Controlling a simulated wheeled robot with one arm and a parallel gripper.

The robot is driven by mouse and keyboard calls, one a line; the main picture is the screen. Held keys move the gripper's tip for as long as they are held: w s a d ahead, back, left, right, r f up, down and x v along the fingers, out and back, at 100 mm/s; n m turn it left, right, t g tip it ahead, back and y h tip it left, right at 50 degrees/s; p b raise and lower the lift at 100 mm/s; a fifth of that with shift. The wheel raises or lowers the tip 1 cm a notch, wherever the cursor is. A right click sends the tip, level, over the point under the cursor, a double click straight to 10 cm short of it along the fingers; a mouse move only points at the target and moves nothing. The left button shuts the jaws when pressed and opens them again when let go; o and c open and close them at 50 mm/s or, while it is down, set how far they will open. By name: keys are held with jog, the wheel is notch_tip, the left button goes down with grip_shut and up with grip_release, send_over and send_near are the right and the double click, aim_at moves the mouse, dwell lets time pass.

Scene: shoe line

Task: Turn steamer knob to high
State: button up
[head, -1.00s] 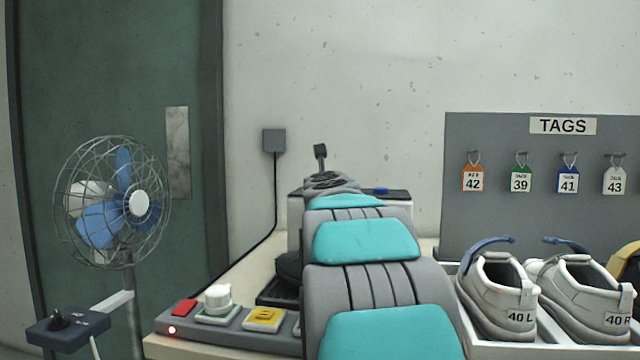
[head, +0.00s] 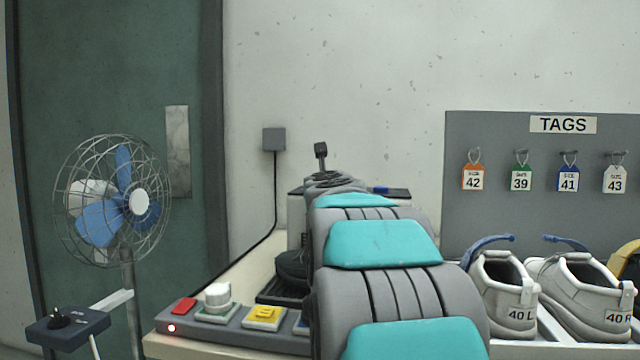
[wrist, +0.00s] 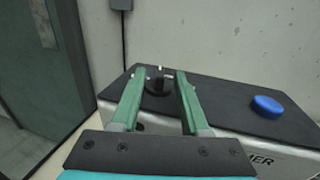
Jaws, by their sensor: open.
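The steamer (wrist: 225,98) is a light box with a dark top and part of a label ending in "MER" on its front. Its black knob (wrist: 157,87) has a pale mark at its far side and stands on the top panel. In the wrist view my gripper (wrist: 161,78) is open. Its two green fingers show either side of the knob, with a gap to each; whether they are level with it or above it I cannot tell. In the head view my arm hides the knob and fingers; only part of the steamer (head: 402,209) shows.
A blue button (wrist: 267,106) sits right of the knob; a wall stands close behind. Shoes (head: 508,295) and a tag board (head: 590,215) are right.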

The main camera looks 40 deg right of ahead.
jog(key=shift+v, duration=2.95)
jog(key=shift+s+a, duration=0.1)
